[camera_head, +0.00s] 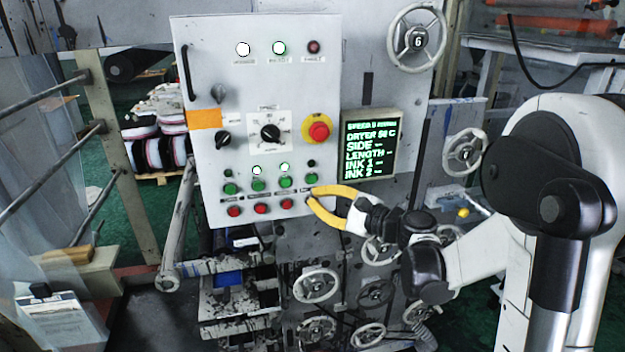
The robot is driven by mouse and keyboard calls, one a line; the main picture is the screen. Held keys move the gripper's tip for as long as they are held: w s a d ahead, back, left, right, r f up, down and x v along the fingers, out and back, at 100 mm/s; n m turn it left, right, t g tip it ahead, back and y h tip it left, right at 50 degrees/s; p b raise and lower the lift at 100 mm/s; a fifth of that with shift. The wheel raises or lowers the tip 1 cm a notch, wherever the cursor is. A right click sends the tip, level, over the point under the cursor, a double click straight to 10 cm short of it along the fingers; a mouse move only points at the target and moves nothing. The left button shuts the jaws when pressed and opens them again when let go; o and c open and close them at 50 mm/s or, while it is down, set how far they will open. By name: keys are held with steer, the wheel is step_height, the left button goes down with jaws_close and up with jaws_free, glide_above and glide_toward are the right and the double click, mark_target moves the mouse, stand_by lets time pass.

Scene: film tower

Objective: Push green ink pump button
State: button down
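A row of several green buttons runs along the lower part of the grey control panel (225,120). They are the far-left green button (229,188), two middle ones (258,185) (284,181), and the far-right green button (311,179). Their labels are too small to read, so I cannot tell which is the ink pump. My gripper (310,195) has yellow fingers, with its tips just below the far-right green button at the panel's lower right edge. The tips lie close together, and I cannot tell whether they meet or touch the panel. Nothing is seen between them.
Red buttons (260,207) sit below the green row. A red emergency knob (319,131) on yellow and a black rotary switch (270,132) are above. A green-text display (369,146) stands right of the panel. Handwheels (316,284) lie below. The space before the panel's left half is clear.

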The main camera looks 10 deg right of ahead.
mark_target(298, 182)
steer(key=shift+w, duration=2.15)
steer(key=shift+w+b, duration=0.4)
steer(key=shift+b, duration=0.05)
steer(key=shift+w, duration=0.5)
stand_by(0.3)
steer(key=shift+s, duration=0.15)
steer(key=shift+s+b, duration=0.4)
steer(key=shift+s, duration=0.35)
steer(key=shift+s+b, duration=0.35)
steer(key=shift+s, duration=2.2)
